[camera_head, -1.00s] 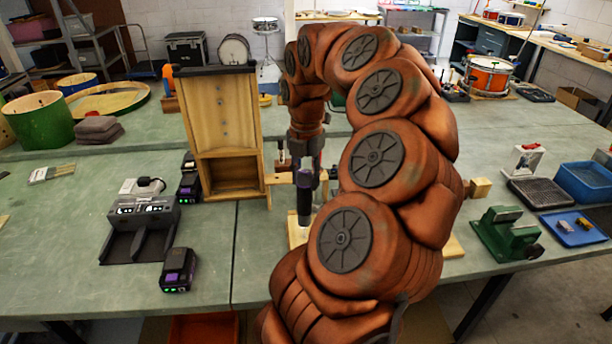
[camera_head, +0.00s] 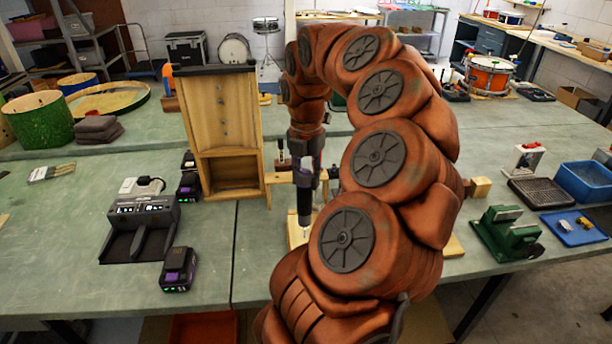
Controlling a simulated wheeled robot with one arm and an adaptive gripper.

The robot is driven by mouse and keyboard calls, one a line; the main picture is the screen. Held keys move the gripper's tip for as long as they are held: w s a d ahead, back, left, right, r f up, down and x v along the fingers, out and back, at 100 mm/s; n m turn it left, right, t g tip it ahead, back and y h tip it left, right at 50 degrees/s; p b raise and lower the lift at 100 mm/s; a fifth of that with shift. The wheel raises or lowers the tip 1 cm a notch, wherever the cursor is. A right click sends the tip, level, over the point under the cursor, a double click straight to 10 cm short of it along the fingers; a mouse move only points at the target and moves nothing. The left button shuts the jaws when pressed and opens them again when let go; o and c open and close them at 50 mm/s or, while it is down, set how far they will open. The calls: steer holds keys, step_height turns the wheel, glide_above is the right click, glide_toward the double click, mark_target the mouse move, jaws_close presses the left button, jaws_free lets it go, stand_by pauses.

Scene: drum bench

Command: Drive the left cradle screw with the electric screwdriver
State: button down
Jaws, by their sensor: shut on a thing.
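My gripper (camera_head: 306,160) is at the end of my arm, near the middle of the bench, and points down. It is shut on the electric screwdriver (camera_head: 304,203), a dark tool with purple parts, held upright. The tool's thin bit (camera_head: 306,233) points down in front of a pale wooden board (camera_head: 294,232). I cannot tell whether the bit touches anything. A wooden bar (camera_head: 280,178) runs behind the tool and may belong to the cradle. My arm hides much of this area. The left cradle screw is too small or hidden to make out.
A wooden cabinet (camera_head: 222,125) stands close to the left of the tool. A charger (camera_head: 140,225) and a battery (camera_head: 178,270) lie further left. A green vise (camera_head: 507,235), a black tray (camera_head: 541,191) and blue bins (camera_head: 586,182) are on the right.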

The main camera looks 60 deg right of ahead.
mark_target(306, 170)
steer(key=shift+r, duration=0.1)
steer(key=shift+r+p, duration=0.9)
steer(key=shift+r, duration=0.5)
